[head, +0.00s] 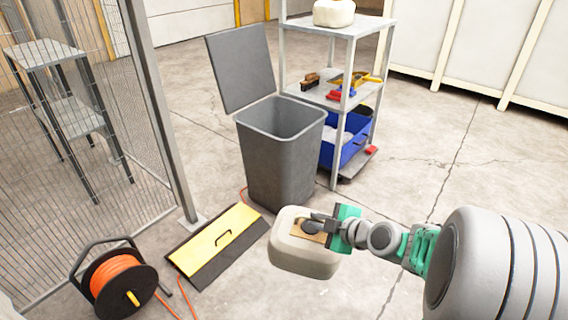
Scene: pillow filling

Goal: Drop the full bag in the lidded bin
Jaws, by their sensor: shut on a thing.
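The lidded bin (283,165) is a tall dark grey bin in the middle of the head view. Its lid (241,66) stands raised at the back left, and its top is open. My gripper (318,226) is shut on a cream, rounded bag (303,258) by a brown patch on its top. The fingertips are partly hidden against the patch. The inside bottom of the bin is hidden.
A grey shelf (364,30) with another cream bag (334,12), tools and a blue crate (352,142) stands behind the bin at right. A yellow-and-black board (217,243) and an orange cable reel (114,283) lie at left by a mesh fence (90,120). Floor at right is clear.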

